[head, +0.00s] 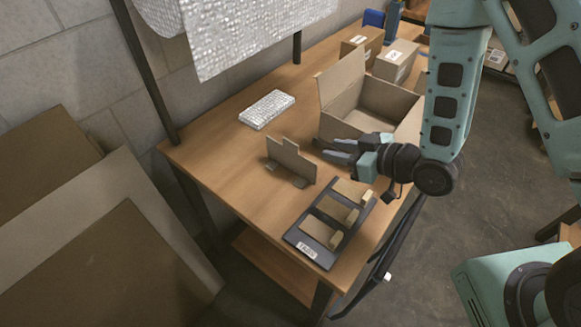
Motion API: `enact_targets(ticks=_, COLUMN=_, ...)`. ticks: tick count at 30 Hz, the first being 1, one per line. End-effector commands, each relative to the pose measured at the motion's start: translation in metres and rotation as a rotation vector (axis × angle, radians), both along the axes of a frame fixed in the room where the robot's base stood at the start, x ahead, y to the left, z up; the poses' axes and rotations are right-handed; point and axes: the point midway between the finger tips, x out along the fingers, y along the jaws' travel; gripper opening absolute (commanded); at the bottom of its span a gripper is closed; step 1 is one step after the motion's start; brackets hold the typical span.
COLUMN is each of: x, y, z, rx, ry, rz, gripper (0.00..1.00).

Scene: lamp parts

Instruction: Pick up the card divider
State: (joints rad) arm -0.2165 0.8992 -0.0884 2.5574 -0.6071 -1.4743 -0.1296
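The card divider (290,158) appears to be the brown cardboard piece standing upright on the wooden table, with a raised tab at its top and a flat foot at its base. My gripper (328,150) is just to the right of it, above the table, with its fingers pointing left towards it. The two fingers are apart, with nothing seen between them. The gripper and the divider do not appear to touch.
An open cardboard box (368,100) stands behind my gripper. A dark tray (293,235) with several cardboard pieces lies in front. A silvery bubble-wrapped pack (267,109) lies behind the divider. The table (222,140) is clear to the left.

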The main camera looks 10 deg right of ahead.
Motion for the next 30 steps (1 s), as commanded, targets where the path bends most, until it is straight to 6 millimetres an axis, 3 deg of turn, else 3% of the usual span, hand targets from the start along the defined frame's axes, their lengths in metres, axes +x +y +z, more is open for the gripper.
enact_targets(ticks=1, x=0.003, y=0.003, z=-0.008, rx=0.0, ry=-0.004, rz=0.002, gripper=0.3)
enact_targets(ticks=9, x=0.015, y=0.015, z=-0.013, rx=0.001, ry=-0.003, rz=0.001, gripper=0.3)
enact_targets(ticks=21, x=0.056, y=0.058, z=-0.031, rx=0.0, ry=0.001, rz=0.001, gripper=0.3)
enact_targets(ticks=30, x=0.069, y=0.073, z=-0.04, rx=0.0, ry=0.003, rz=0.001, gripper=0.3)
